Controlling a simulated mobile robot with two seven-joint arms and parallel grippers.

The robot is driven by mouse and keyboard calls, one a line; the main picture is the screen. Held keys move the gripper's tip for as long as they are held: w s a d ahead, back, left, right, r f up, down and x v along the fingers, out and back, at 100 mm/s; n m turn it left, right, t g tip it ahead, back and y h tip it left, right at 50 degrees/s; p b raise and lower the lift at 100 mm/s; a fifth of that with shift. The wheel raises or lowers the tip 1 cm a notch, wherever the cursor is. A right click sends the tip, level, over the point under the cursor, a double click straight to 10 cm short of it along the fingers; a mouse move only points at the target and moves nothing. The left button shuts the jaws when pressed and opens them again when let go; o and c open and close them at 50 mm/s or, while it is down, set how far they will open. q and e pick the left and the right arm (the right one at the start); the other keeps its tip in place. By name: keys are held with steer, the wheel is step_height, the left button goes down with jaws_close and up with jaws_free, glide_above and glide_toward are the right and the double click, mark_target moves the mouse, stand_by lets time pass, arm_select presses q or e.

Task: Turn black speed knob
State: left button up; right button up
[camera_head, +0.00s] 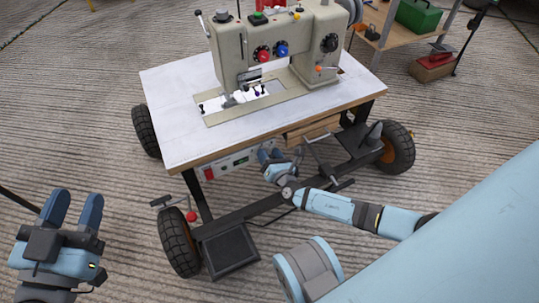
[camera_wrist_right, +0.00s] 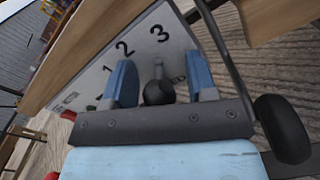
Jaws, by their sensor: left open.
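A black knob (camera_wrist_right: 158,90) sits on a light control panel (camera_wrist_right: 178,45) marked with the numbers 1, 2 and 3, in the right wrist view. My right gripper (camera_wrist_right: 161,80) is open, its blue fingers on either side of the knob, with a visible gap on each side. In the head view, the panel (camera_head: 236,161) is under the table's front edge. My right gripper (camera_head: 270,158) is at its right end and the knob is hidden there. My left gripper (camera_head: 73,205) is open and empty at lower left, away from the table.
A sewing machine (camera_head: 283,38) with red, blue and black dials stands on the wheeled white table (camera_head: 180,95). A red switch (camera_head: 208,173) is at the panel's left end. A pedal (camera_head: 230,250) and frame bars lie below. A black rounded part (camera_wrist_right: 283,128) is right of my right gripper.

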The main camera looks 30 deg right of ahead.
steer(key=shift+s, duration=0.1)
steer(key=shift+s, duration=0.3)
arm_select(q)
steer(key=s+n+p, duration=0.1)
steer(key=p, duration=0.1)
steer(key=d+n+g+p, duration=0.1)
steer(key=p, duration=0.1)
steer(key=shift+s+d+f+n, duration=0.1)
steer(key=shift+s+f+n, duration=0.2)
steer(key=shift+s+n, duration=0.1)
arm_select(e)
steer(key=s, duration=1.3)
steer(key=shift+a, duration=0.4)
arm_select(q)
steer(key=shift+w, duration=0.1)
arm_select(e)
steer(key=shift+s, duration=0.1)
